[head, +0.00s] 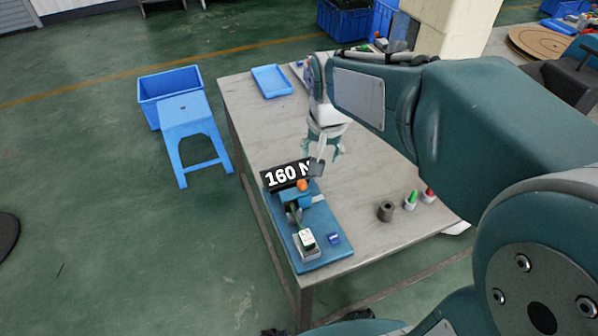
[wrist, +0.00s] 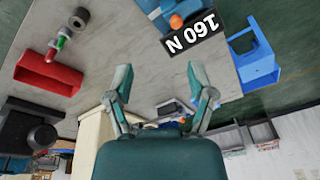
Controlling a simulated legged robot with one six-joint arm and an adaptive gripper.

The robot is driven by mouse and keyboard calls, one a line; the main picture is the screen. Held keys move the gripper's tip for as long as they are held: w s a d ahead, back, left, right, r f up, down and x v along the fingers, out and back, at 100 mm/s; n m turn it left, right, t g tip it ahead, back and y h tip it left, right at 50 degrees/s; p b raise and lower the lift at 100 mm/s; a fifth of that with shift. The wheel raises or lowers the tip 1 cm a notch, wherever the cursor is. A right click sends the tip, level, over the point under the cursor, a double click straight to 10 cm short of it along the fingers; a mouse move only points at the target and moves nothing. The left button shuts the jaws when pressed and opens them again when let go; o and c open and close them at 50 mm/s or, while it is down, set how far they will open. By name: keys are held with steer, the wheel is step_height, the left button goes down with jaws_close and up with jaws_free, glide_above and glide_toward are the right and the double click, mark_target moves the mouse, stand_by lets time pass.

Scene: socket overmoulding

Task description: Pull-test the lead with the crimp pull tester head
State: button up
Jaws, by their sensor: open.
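The pull tester (head: 319,222) is a long blue base at the table's near left edge. Its black display (head: 283,176) reads "160 N"; it is upside down in the wrist view (wrist: 193,38). An orange knob (head: 302,185) sits beside the display and also shows in the wrist view (wrist: 176,21). A thin dark green piece, perhaps the lead (head: 294,213), runs along the base to a pale block with a green-marked top (head: 307,240). My gripper (head: 323,154) is open and empty, above the table just beyond the display. Its spread fingers also show in the wrist view (wrist: 163,88).
A blue tray (head: 271,81) lies at the back. A blue stool (head: 192,124) and crate (head: 170,83) stand left. The table's middle is clear.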

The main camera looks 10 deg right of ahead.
mark_target(302, 182)
steer(key=w+a+f+m+g, duration=0.2)
steer(key=w+f+m, duration=0.1)
steer(key=w+f, duration=0.55)
step_height(302, 182, down, 11)
steer(key=shift+s+r, duration=0.1)
steer(key=shift+r, duration=0.05)
jaws_close()
